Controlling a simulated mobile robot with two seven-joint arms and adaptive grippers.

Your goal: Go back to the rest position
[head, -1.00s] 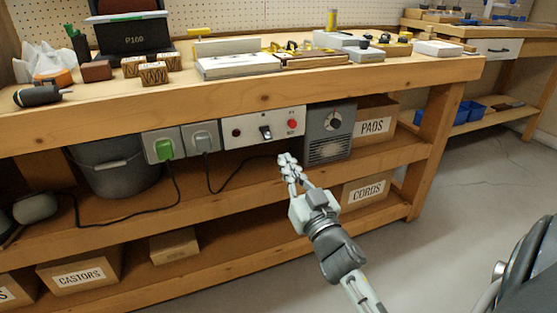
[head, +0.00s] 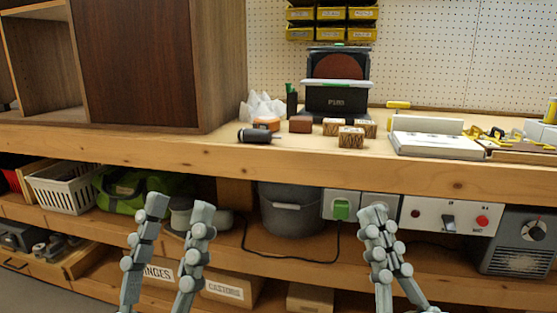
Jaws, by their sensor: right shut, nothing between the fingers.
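My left gripper (head: 177,207) points up at the lower left, in front of the shelf under the bench. Its two fingers stand clearly apart with nothing between them. My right gripper (head: 373,213) points up right of centre, its fingers together and empty. I cannot tell the exact gap between the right gripper and the bench front.
The wooden bench (head: 180,152) runs across the view. The switch panel (head: 425,212) and grey heater-like box (head: 520,240) are right of my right gripper. A grey bucket (head: 290,212), green bag (head: 125,190) and white basket (head: 65,187) sit on the shelf below.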

